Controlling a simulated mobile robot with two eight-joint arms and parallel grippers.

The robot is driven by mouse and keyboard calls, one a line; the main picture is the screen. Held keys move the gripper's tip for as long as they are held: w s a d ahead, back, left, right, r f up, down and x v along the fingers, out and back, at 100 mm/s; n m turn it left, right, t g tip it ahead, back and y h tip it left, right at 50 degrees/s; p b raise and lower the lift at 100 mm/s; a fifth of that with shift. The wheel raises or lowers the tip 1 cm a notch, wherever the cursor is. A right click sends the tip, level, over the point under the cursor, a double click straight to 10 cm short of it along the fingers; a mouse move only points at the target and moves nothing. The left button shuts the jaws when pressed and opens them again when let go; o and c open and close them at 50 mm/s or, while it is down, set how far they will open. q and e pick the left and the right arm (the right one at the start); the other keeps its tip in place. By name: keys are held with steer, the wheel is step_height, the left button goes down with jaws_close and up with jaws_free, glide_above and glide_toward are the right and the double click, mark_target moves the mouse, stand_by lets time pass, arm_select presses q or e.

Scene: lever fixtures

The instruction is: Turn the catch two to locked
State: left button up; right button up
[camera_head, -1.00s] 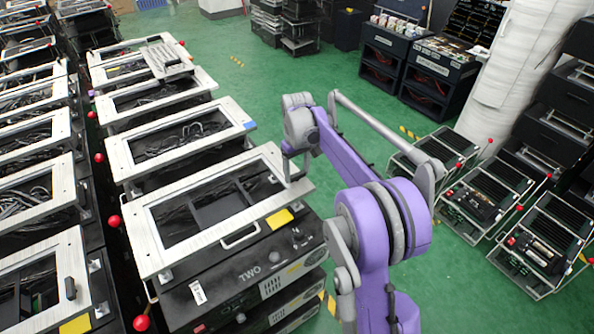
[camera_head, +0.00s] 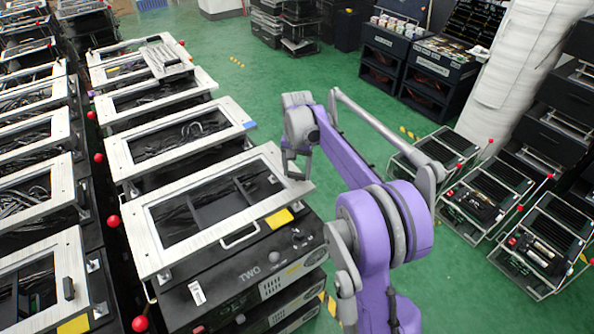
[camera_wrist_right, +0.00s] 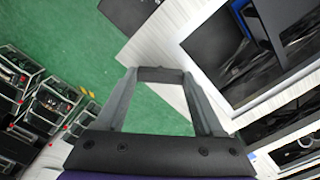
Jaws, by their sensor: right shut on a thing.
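The unit marked TWO (camera_head: 250,274) stands at front centre, with a pale metal frame lid (camera_head: 205,237) lying on top. My right gripper (camera_head: 296,176) is at the lid's far right corner, with its fingers pointing down. In the right wrist view my right gripper (camera_wrist_right: 160,76) is shut on a small dark bar, the catch (camera_wrist_right: 162,73), which lies between the fingertips beside the pale lid frame. In the head view the catch is hidden by the fingers, so its angle is hard to tell there. My left gripper is not in view.
Similar lidded units (camera_head: 185,140) stand in rows behind and to the left, with red balls (camera_head: 113,221) between them. A front handle (camera_head: 240,237) and a yellow label (camera_head: 279,219) are on unit TWO. Green floor (camera_head: 262,85) is open beyond; black racks (camera_head: 540,240) stand right.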

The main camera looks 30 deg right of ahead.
mark_target(297, 174)
steer(key=m, duration=0.4)
steer(key=shift+m, duration=2.2)
steer(key=o, duration=1.4)
steer(key=shift+r, duration=0.15)
step_height(297, 174, up, 11)
steer(key=shift+f, duration=0.2)
